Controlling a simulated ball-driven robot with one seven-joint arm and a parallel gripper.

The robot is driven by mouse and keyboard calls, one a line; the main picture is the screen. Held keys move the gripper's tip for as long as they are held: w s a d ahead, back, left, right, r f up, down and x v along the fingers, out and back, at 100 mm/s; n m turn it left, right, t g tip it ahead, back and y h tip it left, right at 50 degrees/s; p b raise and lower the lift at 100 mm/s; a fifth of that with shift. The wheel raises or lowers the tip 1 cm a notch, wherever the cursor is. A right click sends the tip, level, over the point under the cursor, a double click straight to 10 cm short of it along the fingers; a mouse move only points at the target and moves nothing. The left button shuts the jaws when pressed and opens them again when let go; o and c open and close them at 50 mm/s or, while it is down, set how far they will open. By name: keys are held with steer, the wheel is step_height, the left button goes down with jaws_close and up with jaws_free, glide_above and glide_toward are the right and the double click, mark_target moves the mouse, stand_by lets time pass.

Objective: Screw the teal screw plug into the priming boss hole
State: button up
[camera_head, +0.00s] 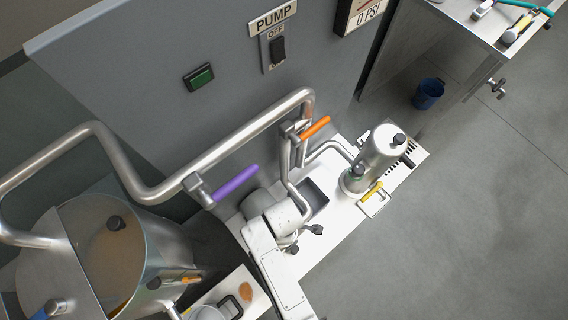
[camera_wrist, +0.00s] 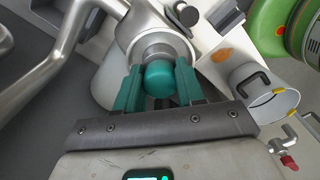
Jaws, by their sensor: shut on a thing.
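In the wrist view my gripper (camera_wrist: 160,85) has teal fingers on both sides of the rounded teal screw plug (camera_wrist: 160,78) and is shut on it. The plug is lined up in front of a round metal boss (camera_wrist: 153,48) on a pale cylindrical body. The plug covers the middle of the boss, so the hole and any thread are hidden. I cannot tell whether the plug is in the hole or just before it. In the head view my white arm (camera_head: 275,262) reaches down at the lower middle; the plug and fingertips cannot be made out there.
In the head view, bent steel pipes with a purple handle (camera_head: 234,186) and an orange handle (camera_head: 315,127) run close above the arm. A steel canister (camera_head: 382,150) stands on the right. In the wrist view a metal pail (camera_wrist: 270,100) and a green machine (camera_wrist: 268,30) are at right.

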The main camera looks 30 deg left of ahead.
steer(key=shift+d, duration=0.1)
steer(key=shift+m, duration=0.9)
steer(key=shift+s+f+m, duration=0.1)
steer(key=shift+m, duration=0.7)
steer(key=shift+m, duration=0.9)
steer(key=shift+s+m, duration=0.1)
steer(key=shift+m, duration=0.7)
